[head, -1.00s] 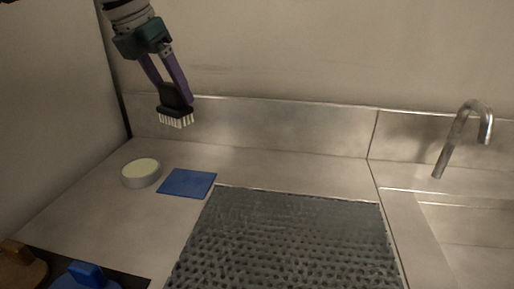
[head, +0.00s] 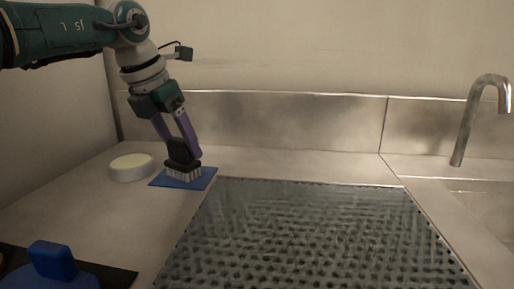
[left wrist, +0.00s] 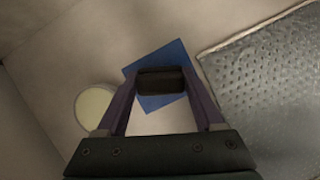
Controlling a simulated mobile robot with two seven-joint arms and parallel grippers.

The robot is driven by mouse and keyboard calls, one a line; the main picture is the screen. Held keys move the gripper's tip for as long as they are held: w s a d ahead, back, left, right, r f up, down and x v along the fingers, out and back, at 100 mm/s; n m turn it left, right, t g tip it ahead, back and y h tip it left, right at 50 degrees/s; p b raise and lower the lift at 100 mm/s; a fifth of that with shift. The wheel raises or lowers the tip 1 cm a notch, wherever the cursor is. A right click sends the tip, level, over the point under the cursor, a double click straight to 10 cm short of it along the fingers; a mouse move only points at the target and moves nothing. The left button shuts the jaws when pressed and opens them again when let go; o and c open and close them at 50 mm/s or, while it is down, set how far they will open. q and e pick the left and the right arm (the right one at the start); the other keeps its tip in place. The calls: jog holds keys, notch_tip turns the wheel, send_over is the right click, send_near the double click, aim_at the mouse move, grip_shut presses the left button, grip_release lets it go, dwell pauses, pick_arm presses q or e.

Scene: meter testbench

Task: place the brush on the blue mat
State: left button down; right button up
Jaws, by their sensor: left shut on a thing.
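The brush (head: 183,164) has a dark body and white bristles pointing down. My left gripper (head: 182,148) is shut on its dark body, which also shows between the fingers in the left wrist view (left wrist: 161,82). The blue mat (head: 205,180) lies flat on the steel counter, and it also shows in the left wrist view (left wrist: 166,52). The brush is upright over the mat, with its bristles at or just above the mat; I cannot tell whether they touch. My right gripper is not in view.
A round pale-topped disc (head: 131,166) stands just left of the mat. A perforated metal drainboard (head: 310,230) lies to the right, with a tap (head: 468,120) beyond. A blue object (head: 52,262) sits on a dark mat (head: 118,277) at the front left. The back wall is close behind.

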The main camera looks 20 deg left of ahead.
pick_arm(q)
jog(key=shift+d, duration=0.1)
grip_release()
jog(key=shift+r, duration=0.55)
jog(key=p+v, duration=0.1)
jog(key=v, duration=1)
jog(key=shift+s, duration=0.1)
